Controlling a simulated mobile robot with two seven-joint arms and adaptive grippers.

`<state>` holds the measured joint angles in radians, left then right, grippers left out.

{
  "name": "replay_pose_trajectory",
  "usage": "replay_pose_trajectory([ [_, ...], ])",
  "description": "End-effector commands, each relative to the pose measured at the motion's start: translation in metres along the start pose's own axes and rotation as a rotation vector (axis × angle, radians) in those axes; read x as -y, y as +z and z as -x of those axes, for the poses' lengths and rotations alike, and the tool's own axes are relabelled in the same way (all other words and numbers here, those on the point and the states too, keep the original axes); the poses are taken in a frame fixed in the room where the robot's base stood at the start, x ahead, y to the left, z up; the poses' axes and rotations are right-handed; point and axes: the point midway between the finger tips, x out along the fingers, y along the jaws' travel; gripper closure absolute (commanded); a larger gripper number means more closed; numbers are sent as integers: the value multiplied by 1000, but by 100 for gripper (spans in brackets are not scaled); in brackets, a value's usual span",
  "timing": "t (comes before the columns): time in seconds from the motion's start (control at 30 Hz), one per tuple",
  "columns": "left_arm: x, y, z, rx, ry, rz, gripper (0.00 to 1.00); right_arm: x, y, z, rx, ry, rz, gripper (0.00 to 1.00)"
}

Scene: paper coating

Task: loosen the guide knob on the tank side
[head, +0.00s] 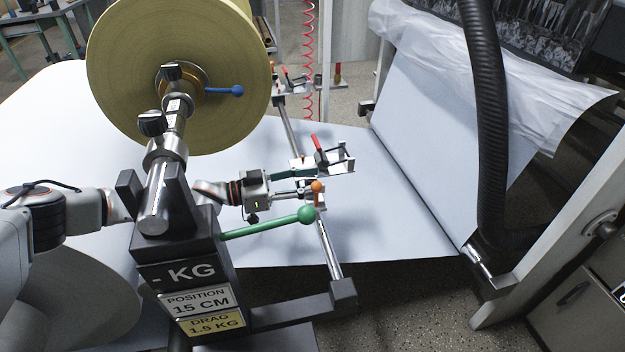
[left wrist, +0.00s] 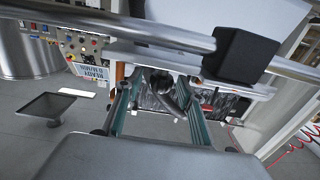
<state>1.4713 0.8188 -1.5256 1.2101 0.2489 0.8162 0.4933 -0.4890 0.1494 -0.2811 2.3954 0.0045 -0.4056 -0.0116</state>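An edge guide (head: 322,163) with a red lever (head: 319,146) sits on a steel cross rail (head: 325,245) above the white web. An orange knob (head: 317,187) shows on the rail beside the guide; an orange part also shows in the left wrist view (left wrist: 120,73). My left gripper (head: 301,183) reaches in from the left, its fingers just short of the orange knob. In the left wrist view its teal fingers (left wrist: 158,98) stand apart, with a dark round part between them farther off. I cannot tell whether they touch anything. My right gripper is not in view.
A large paper roll (head: 180,80) on a shaft stands at upper left. A green-balled lever (head: 306,214) lies close below my left gripper. A black stand (head: 178,245) hides part of my arm. A black hose (head: 487,120) hangs at right.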

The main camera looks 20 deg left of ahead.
Motion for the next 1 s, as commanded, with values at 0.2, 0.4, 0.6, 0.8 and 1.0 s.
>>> replay_pose_trajectory([
  [0.2,0,-1,-5,-1,0,-1,62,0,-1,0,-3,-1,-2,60],
  [0.4,0,-1,-5,-1,0,-1,80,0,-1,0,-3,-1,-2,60],
  [0.6,0,-1,-5,-1,0,-1,100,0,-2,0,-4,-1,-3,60],
  [0.8,0,-3,-5,-3,-13,0,100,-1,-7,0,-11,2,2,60],
  [1.0,0,-7,-5,-5,-65,-2,100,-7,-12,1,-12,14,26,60],
])
